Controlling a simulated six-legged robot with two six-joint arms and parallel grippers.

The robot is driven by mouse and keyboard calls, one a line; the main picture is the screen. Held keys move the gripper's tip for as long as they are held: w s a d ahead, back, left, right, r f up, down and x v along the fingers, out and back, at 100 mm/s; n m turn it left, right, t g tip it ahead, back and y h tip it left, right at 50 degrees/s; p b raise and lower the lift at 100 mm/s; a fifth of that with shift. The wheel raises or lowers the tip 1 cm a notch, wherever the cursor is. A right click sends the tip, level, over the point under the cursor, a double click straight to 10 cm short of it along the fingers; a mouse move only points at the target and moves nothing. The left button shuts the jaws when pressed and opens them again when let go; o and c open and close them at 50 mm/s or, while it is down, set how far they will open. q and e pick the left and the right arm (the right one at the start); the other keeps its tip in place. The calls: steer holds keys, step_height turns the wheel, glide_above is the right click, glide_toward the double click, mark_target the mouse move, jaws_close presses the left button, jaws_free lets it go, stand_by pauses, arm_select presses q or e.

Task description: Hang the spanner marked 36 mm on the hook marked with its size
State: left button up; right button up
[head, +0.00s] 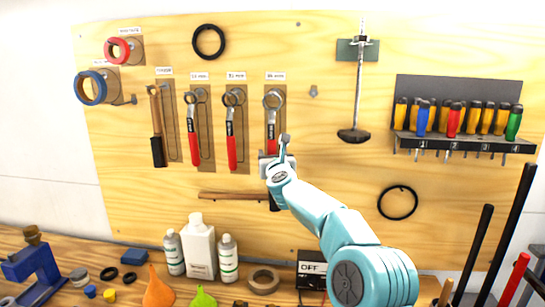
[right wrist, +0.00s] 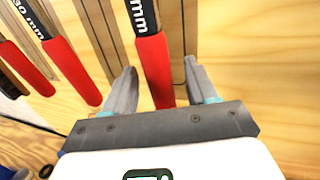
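The spanner with a red handle (head: 273,124) hangs upright in the rightmost of three spanner places, its ring end at the hook under a label (head: 275,76) that appears to read 36 mm. In the right wrist view its red handle (right wrist: 154,70) shows, with only "mm" of its mark visible. My right gripper (head: 275,150) is at the lower end of this handle. Its two fingers (right wrist: 160,84) stand apart on either side of the handle, with gaps visible. Whether the ring rests fully on the hook is hard to tell. My left gripper is not in view.
Two more red-handled spanners (head: 231,134) (head: 193,134) hang close to the left, with a hammer (head: 156,130) beyond. A second hammer's wooden handle (head: 232,196) lies level below. A plunger-like tool (head: 359,90) and screwdriver rack (head: 463,143) are right. The bench below holds bottles (head: 201,250).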

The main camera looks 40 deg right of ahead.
steer(key=shift+f, duration=0.1)
steer(key=b+v, duration=0.7)
steer(key=v, duration=0.9)
steer(key=shift+b, duration=0.4)
steer(key=shift+s+a, duration=0.1)
